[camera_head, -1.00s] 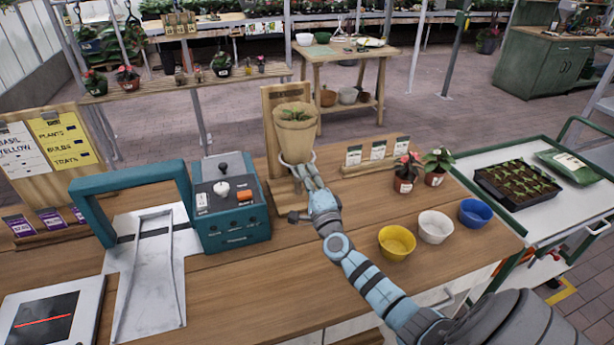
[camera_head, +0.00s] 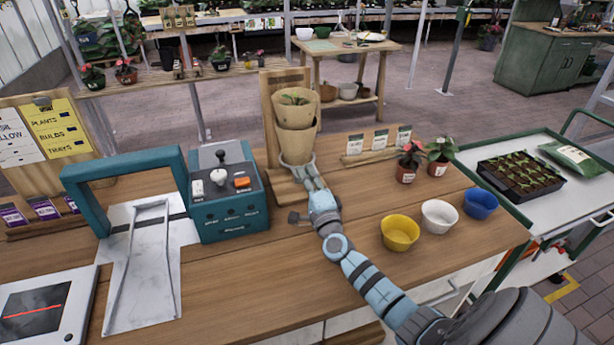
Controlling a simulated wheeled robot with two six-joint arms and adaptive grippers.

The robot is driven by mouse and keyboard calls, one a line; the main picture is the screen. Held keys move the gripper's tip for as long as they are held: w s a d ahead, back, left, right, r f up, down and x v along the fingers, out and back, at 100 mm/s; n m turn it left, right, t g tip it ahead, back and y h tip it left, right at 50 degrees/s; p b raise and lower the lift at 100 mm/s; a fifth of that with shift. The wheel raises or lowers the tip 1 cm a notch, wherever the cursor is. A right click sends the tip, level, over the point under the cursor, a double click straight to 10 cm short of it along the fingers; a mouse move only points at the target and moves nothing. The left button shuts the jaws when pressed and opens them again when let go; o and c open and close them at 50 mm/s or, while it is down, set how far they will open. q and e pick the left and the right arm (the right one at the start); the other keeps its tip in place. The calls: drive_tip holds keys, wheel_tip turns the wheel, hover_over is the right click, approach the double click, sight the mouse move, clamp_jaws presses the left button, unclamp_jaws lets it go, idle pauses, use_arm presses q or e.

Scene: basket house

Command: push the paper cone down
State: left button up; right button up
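A tan paper cone (camera_head: 297,146) stands upright against a wooden stand (camera_head: 267,112) at the back of the workbench. A second tan cone-shaped piece (camera_head: 296,113) shows above its rim, with a small green plant (camera_head: 293,99) in its top. My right gripper (camera_head: 302,172) is at the narrow lower end of the paper cone, close in front of a pale curved edge there. Whether its fingers touch or grip the cone is too small to tell. My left gripper is not in view.
A teal control box (camera_head: 230,222) with a teal handle frame stands to the left. Seed-packet cards (camera_head: 380,148) and two small potted plants stand to the right. Yellow (camera_head: 400,234), white (camera_head: 440,216) and blue bowls line the right side. Bare wood lies in front of the box.

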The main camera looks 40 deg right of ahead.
drive_tip(key=o, duration=0.4)
drive_tip(key=v, duration=1.2)
drive_tip(key=shift+s+r, duration=0.1)
drive_tip(key=shift+r, duration=0.05)
drive_tip(key=shift+o, duration=0.2)
